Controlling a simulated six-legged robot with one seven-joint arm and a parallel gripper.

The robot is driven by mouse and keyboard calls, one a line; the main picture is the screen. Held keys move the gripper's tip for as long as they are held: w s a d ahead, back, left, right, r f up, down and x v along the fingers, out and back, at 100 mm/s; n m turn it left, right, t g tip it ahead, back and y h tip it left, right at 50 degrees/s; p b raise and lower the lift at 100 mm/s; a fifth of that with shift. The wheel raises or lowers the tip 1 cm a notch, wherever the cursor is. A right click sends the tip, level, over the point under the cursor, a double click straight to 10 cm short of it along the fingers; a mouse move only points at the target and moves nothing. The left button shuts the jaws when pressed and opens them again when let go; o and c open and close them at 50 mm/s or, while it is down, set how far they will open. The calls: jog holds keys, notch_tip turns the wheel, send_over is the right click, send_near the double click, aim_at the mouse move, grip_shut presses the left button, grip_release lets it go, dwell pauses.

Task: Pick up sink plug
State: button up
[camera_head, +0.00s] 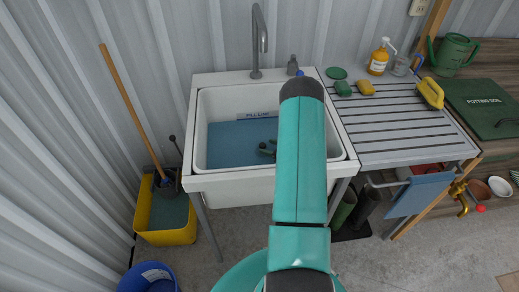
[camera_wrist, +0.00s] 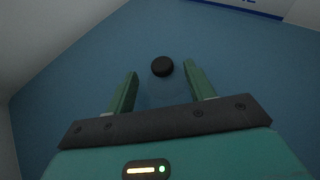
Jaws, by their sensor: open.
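The sink plug (camera_wrist: 162,66) shows in the wrist view as a small round black disc on the blue floor of the sink. My gripper (camera_wrist: 160,82) is open, with one green finger on each side below the plug in the picture. The plug lies just beyond the fingertips, roughly midway between them, and nothing is held.
A grey faucet (camera_head: 257,45) rises at the sink's back edge. A yellow bucket (camera_head: 165,236) stands left of the sink. The sink walls surround my gripper.

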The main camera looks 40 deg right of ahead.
jog(key=x, duration=0.6)
jog(key=shift+w+f, duration=0.15)
jog(key=shift+f, duration=0.1)
jog(key=shift+c, duration=0.2)
jog(key=c, duration=1)
